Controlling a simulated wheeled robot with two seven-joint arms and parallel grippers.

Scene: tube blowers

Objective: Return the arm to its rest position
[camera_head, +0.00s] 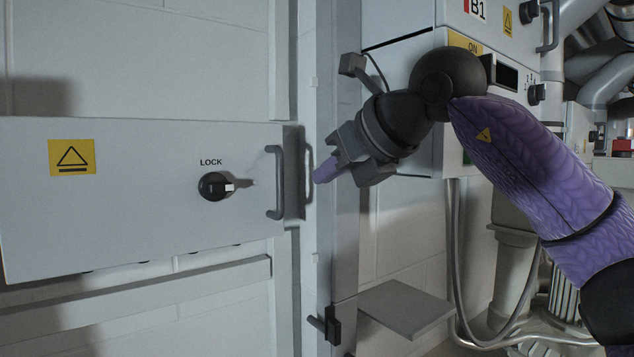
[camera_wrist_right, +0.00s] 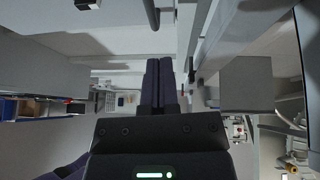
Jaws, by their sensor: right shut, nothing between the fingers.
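My right arm (camera_head: 535,165), purple with black joints, reaches in from the right in the head view. Its gripper (camera_head: 322,172) points left, just in front of the grey upright post (camera_head: 340,240). In the right wrist view the two dark fingers (camera_wrist_right: 159,65) lie side by side, shut with nothing between them. The gripper is apart from the grey drawer handle (camera_head: 275,182) to its left. My left gripper is not in view.
A grey drawer front (camera_head: 130,220) with a black LOCK knob (camera_head: 213,186) stands open at left. A control box (camera_head: 410,65) is behind my right wrist. A small grey shelf (camera_head: 407,309) juts out below. Pipes (camera_head: 605,75) crowd the right side.

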